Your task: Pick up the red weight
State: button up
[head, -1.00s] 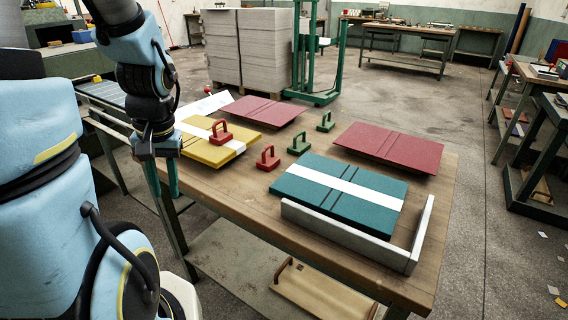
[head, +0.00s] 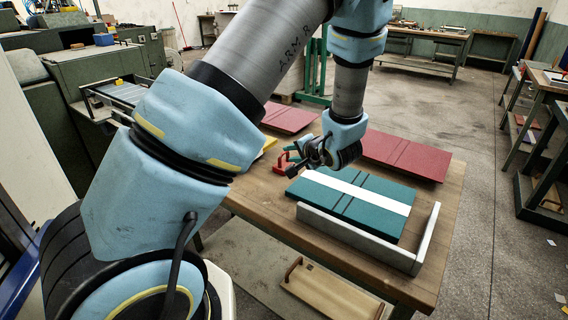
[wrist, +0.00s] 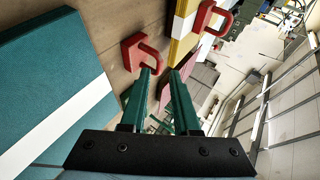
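A red weight (wrist: 140,52) with a loop handle rests on the bare wood between the teal-and-white cover and the yellow cover. In the head view the red weight (head: 281,164) is partly hidden by my wrist and fingers. A second red weight (wrist: 212,18) sits on the yellow-and-white cover. My gripper (wrist: 159,71) has two green fingers, open with an empty gap. Its tips point toward the nearer weight, close to the handle; I cannot tell if they touch. In the head view my gripper (head: 294,157) hangs over the table beside the teal cover.
The teal-and-white cover (head: 382,188) lies within a grey L-shaped stop (head: 345,232). Dark red covers lie behind, one at the right (head: 408,154) and one at the back (head: 288,118). The yellow cover (wrist: 182,48) is mostly hidden in the head view. The green weights are hidden there.

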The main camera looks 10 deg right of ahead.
aim_at(284, 153)
jog(key=shift+p+x, duration=0.3)
jog(key=shift+x, duration=0.9)
jog(key=p+x, duration=0.1)
jog(key=x, duration=0.1)
jog(key=p+x, duration=0.2)
jog(key=shift+w+d+r, duration=0.1)
jog(key=shift+w+d, duration=0.1)
jog(key=shift+w, duration=0.2)
jog(key=shift+w+f, duration=0.3)
jog(key=shift+a, duration=0.1)
grip_shut()
